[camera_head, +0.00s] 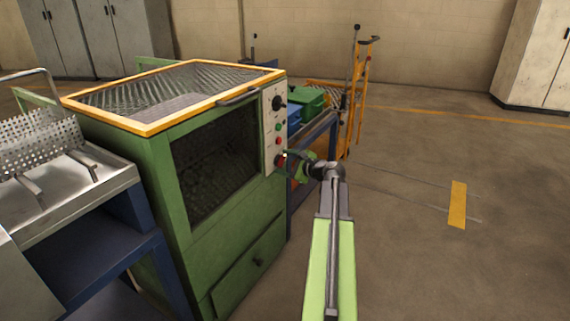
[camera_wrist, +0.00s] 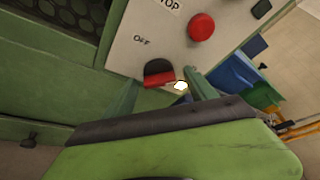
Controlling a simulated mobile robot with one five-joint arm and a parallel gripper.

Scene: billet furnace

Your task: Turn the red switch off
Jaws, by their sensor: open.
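The red switch (camera_wrist: 160,79), a red and dark rocker, sits low on the pale control panel (camera_wrist: 150,28) of the green furnace. An "OFF" label is printed to its upper left in the wrist view. My gripper (camera_wrist: 163,76) is open, with one finger on each side of the switch. I cannot tell whether either finger touches it. In the head view my gripper (camera_head: 289,163) is at the lower end of the panel (camera_head: 269,150) and partly hides the switch there. A small white lit spot (camera_wrist: 181,85) shows just beside the switch.
A round red stop button (camera_wrist: 201,27) is close to the switch. A green button and a black knob (camera_head: 280,103) are higher on the panel. A bench with green (camera_head: 308,97) and blue bins stands behind, near an orange trolley (camera_head: 361,100). Floor at the right is clear.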

